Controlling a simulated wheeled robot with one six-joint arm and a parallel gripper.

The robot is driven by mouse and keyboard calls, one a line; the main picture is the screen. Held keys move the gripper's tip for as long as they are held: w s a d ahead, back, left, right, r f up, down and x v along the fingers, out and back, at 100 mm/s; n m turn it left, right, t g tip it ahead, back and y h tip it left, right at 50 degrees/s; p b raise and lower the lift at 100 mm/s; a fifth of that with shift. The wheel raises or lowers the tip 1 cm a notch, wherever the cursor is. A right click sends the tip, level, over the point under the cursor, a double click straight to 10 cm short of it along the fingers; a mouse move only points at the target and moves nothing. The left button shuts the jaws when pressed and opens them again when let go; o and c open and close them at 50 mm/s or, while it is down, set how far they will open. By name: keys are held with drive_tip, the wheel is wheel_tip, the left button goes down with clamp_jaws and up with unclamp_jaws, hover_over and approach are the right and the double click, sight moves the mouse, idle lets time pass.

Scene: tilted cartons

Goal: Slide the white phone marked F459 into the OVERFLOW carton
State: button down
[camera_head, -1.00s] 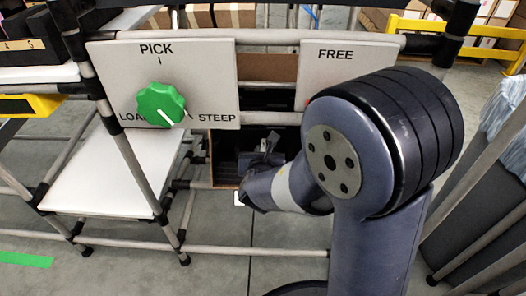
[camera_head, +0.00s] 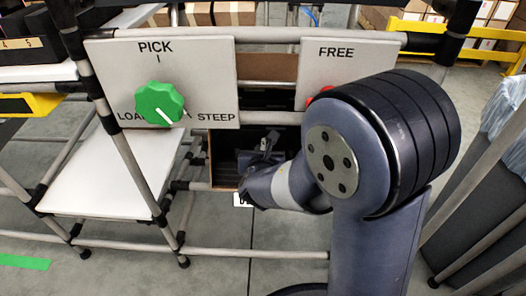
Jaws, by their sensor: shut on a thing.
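My gripper (camera_head: 263,147) is small and dark at the far end of my arm, reaching into the opening of a brown carton (camera_head: 223,189) below the sign panels. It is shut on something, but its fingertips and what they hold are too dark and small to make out. I cannot see the white phone or its F459 mark clearly. A white label (camera_head: 242,199) shows at the carton's lower front edge, mostly covered by my arm, so its word cannot be read. The carton's right side is hidden behind my arm.
A panel (camera_head: 212,75) marked PICK and STEEP carries a green knob (camera_head: 158,102). Another panel (camera_head: 345,65) marked FREE has a red part (camera_head: 322,95) partly behind my arm. Rack pipes surround the carton. A white shelf (camera_head: 105,175) lies left; a grey bin (camera_head: 485,190) stands right.

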drive_tip(key=shift+b+x, duration=0.5)
drive_tip(key=shift+x, duration=0.55)
drive_tip(key=shift+f, duration=0.1)
drive_tip(key=shift+b+x, duration=0.55)
drive_tip(key=shift+x, duration=0.8)
drive_tip(key=shift+w+f, duration=0.1)
drive_tip(key=shift+f+x, duration=0.15)
drive_tip(key=shift+x, duration=0.6)
drive_tip(key=shift+f+x, duration=0.2)
drive_tip(key=shift+x, duration=0.55)
drive_tip(key=shift+x, duration=0.75)
idle(0.9)
idle(0.5)
